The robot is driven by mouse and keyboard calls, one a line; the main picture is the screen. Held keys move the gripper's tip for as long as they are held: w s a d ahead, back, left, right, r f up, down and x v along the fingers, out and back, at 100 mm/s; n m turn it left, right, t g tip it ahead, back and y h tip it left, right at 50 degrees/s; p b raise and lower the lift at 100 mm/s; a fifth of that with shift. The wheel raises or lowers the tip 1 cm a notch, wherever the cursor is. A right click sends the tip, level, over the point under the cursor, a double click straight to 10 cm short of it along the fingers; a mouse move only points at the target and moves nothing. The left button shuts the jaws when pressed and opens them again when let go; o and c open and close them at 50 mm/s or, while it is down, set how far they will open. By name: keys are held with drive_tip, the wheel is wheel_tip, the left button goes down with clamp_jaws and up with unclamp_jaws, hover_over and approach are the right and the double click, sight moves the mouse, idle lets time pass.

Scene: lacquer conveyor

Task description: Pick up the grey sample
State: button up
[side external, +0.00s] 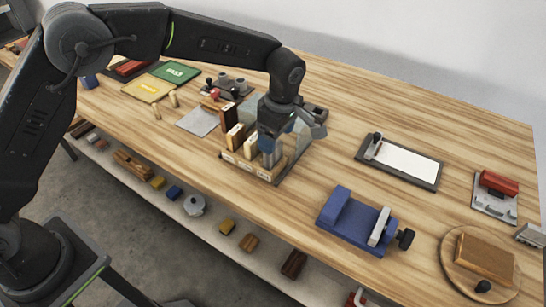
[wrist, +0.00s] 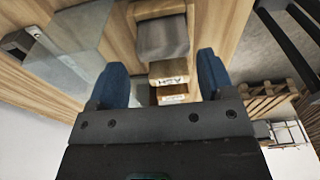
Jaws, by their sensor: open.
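The grey sample (side external: 272,155) stands upright at the right end of a labelled wooden rack (side external: 246,167) in the side view. The grey sample also shows in the wrist view (wrist: 162,38), roughly centred between the two blue fingers. My gripper (side external: 274,137) is open and close above the grey sample, pointing down. In the wrist view, my gripper (wrist: 162,62) has a finger on each side with gaps to the sample. I cannot tell how far the fingertips reach down beside it.
Pale wooden samples (side external: 235,138) and a dark brown one (side external: 228,115) stand left of the grey sample. A clear panel (wrist: 68,45) rises close to the fingers. A blue vise (side external: 350,218) stands at the right front; the table between it and the rack is clear.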

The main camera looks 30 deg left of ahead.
sight(273, 158)
drive_tip(key=shift+s+a+f, duration=0.1)
drive_tip(key=shift+a+f, duration=0.1)
drive_tip(key=shift+f, duration=1.35)
drive_tip(key=shift+s+a+f, duration=0.1)
drive_tip(key=shift+a+f, duration=0.05)
drive_tip(key=shift+f, duration=1.35)
drive_tip(key=c, duration=0.7)
drive_tip(key=shift+r, duration=0.1)
